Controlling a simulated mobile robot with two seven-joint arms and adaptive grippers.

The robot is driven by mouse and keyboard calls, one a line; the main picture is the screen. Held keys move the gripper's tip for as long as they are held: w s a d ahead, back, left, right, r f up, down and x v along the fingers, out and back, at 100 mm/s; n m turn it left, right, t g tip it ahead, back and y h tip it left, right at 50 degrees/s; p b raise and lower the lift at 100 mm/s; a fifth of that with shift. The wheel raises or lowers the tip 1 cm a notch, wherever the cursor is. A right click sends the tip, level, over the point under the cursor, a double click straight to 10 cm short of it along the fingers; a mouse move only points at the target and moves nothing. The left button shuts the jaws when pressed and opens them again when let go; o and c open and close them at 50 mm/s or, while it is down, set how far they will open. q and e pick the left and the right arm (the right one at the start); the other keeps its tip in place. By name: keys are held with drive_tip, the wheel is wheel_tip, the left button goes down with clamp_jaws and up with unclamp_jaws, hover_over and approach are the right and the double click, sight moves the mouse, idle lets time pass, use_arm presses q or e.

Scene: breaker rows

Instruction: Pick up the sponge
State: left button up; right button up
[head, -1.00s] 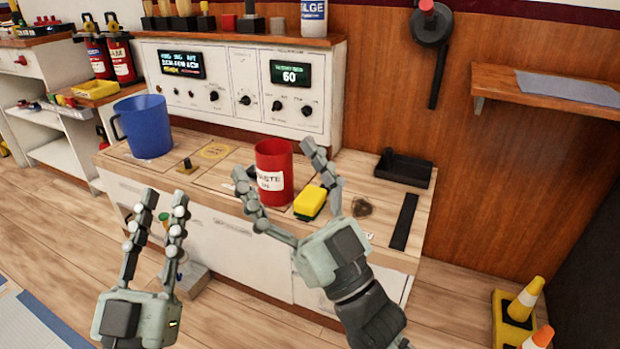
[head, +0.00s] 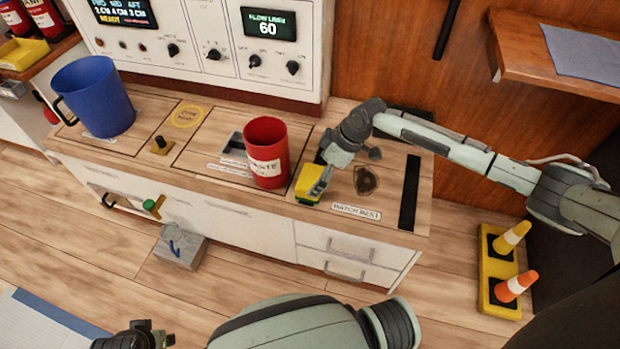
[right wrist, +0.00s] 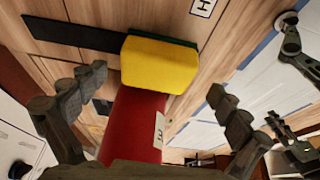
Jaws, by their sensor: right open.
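The yellow sponge (head: 306,185) with a green layer lies on the wooden counter, just right of a red waste cup (head: 266,150). My right gripper (head: 323,176) is at the sponge's right side, its fingers partly hidden by its own body. In the right wrist view the sponge (right wrist: 158,65) shows ahead, between the lines of the open, empty fingers (right wrist: 155,93). The red cup (right wrist: 133,122) stands close to the sponge there. A dark piece of my left gripper (head: 135,337) shows at the bottom edge of the head view; its fingers are unclear.
A blue mug (head: 93,98) stands at the counter's left. A brown patch (head: 366,180) and a black strip (head: 409,193) lie right of the sponge. The control panel (head: 215,45) rises behind.

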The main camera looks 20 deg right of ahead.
sight(311, 177)
drive_tip(key=x, duration=0.4)
drive_tip(key=shift+w+a, duration=0.2)
drive_tip(key=shift+w, duration=0.1)
use_arm(q)
drive_tip(key=shift+w+r, duration=0.15)
drive_tip(key=shift+r, duration=0.2)
use_arm(e)
drive_tip(key=shift+c, duration=0.5)
drive_tip(key=c, duration=0.8)
drive_tip(key=shift+r, duration=0.65)
wheel_tip(311, 177, up, 3)
drive_tip(key=shift+f, duration=0.1)
use_arm(q)
drive_tip(key=shift+s+f+p, duration=0.2)
drive_tip(key=shift+f+p, duration=0.25)
drive_tip(key=shift+f, duration=0.85)
use_arm(e)
drive_tip(key=s+a+r, duration=0.7)
drive_tip(key=a, duration=0.2)
drive_tip(key=shift+a, duration=0.2)
